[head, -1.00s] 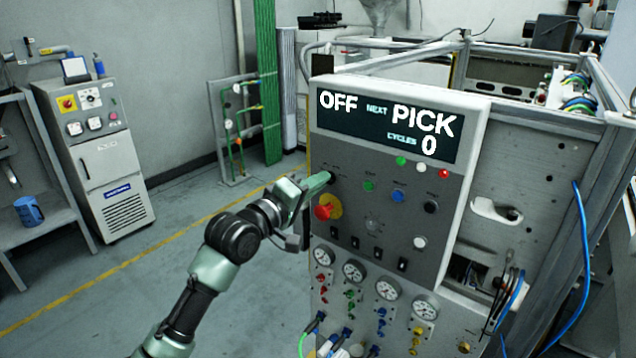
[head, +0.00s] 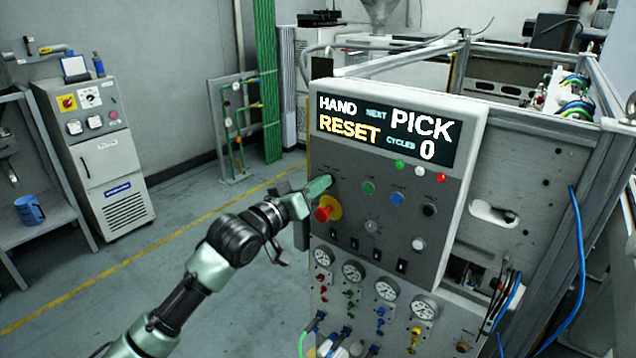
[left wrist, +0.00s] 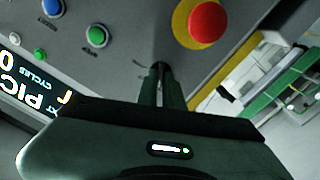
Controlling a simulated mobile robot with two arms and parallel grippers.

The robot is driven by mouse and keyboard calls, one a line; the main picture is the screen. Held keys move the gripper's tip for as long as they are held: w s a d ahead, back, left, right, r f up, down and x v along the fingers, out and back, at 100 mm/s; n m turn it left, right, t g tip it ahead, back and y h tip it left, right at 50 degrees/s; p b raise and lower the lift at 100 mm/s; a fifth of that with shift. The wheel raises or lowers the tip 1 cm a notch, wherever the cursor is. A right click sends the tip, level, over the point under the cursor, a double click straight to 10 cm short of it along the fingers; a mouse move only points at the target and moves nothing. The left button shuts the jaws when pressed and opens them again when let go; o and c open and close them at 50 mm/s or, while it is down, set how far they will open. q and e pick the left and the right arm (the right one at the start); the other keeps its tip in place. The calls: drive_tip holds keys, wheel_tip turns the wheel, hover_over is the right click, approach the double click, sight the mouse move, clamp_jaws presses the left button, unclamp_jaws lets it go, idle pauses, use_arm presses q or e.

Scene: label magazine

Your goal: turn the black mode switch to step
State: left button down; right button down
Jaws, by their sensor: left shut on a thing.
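The black mode switch (head: 331,177) is at the upper left of the grey control panel (head: 385,245), mostly hidden by my fingers. My left gripper (head: 320,185) is shut on it. In the left wrist view, the two fingers (left wrist: 161,88) close around the dark switch knob (left wrist: 157,68), whose pointer I cannot make out. The display (head: 384,132) reads HAND in white, RESET in yellow, NEXT PICK and CYCLES 0. My right gripper is not in view.
A red emergency-stop button (head: 325,211) on a yellow disc sits just below the switch. A green button (head: 368,188) and a blue button (head: 397,198) are to its right. Gauges (head: 388,287) and valves are lower down. The floor at left is clear.

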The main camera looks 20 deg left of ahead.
use_arm(q)
drive_tip(key=m+p, duration=0.1)
drive_tip(key=m, duration=0.4)
drive_tip(key=shift+m, duration=0.3)
drive_tip(key=shift+d+f+m+p, duration=0.15)
drive_tip(key=shift+m+p, duration=0.15)
drive_tip(key=shift+m, duration=1.8)
drive_tip(key=shift+s, duration=0.1)
drive_tip(key=c, duration=1.6)
unclamp_jaws()
drive_tip(key=shift+o, duration=0.2)
drive_tip(key=b+v, duration=0.3)
drive_tip(key=v, duration=0.4)
drive_tip(key=shift+s, duration=0.3)
